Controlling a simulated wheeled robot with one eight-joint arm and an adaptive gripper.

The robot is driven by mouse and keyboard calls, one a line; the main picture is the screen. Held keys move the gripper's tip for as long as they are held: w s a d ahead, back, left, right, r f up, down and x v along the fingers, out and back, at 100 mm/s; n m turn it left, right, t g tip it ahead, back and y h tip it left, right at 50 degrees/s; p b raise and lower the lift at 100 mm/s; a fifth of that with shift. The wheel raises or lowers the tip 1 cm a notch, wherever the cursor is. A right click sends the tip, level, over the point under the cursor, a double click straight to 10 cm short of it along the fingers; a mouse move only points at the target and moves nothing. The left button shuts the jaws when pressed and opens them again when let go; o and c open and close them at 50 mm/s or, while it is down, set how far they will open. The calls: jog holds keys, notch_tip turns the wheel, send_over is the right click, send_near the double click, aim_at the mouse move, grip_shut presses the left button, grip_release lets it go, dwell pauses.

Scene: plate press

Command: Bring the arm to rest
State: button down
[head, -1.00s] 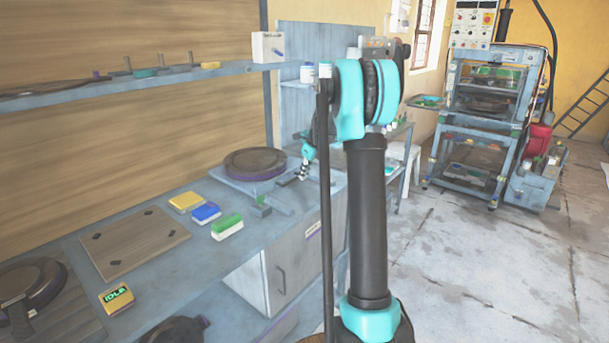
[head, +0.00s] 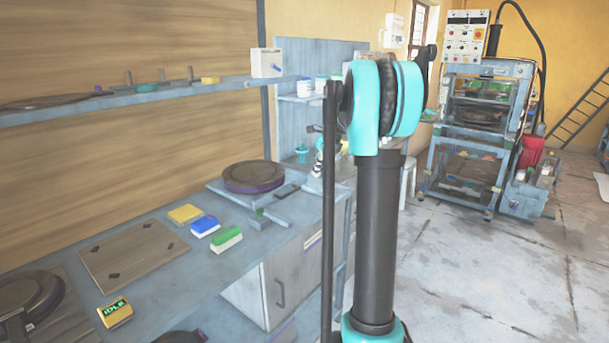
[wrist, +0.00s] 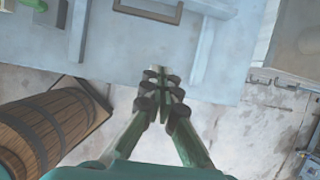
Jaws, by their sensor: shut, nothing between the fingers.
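My gripper (wrist: 162,88) shows in the wrist view with its fingertips together and nothing between them. It points toward the front edge of the grey bench (wrist: 200,88), with floor visible below that edge. In the head view my gripper (head: 318,165) is small and partly hidden beside my arm's dark rod. It is past the round dark plate (head: 253,173), to its right. My teal and black arm stands upright in the middle of the head view and hides part of the bench end.
Yellow (head: 185,214), blue (head: 205,226) and green (head: 227,240) blocks lie on the bench, near a brown board (head: 135,255) and a display reading IDLE (head: 114,312). A wooden barrel (wrist: 45,130) stands left in the wrist view. The press (head: 480,140) stands back right; floor between is open.

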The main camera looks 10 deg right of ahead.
jog(key=s+a+f+n+h, duration=0.1)
jog(key=s+a+f+n, duration=0.2)
jog(key=s+f+n, duration=0.3)
jog(key=s+a+f+n+h, duration=0.1)
jog(key=s+a+f+n, duration=0.2)
jog(key=s+n, duration=0.9)
jog(key=s+a+f+n, duration=0.3)
jog(key=s+f+n, duration=0.7)
jog(key=s, duration=1.1)
jog(key=shift+s+a+t+h, duration=0.15)
jog(key=shift+a+t+h, duration=0.1)
jog(key=shift+t+h, duration=0.15)
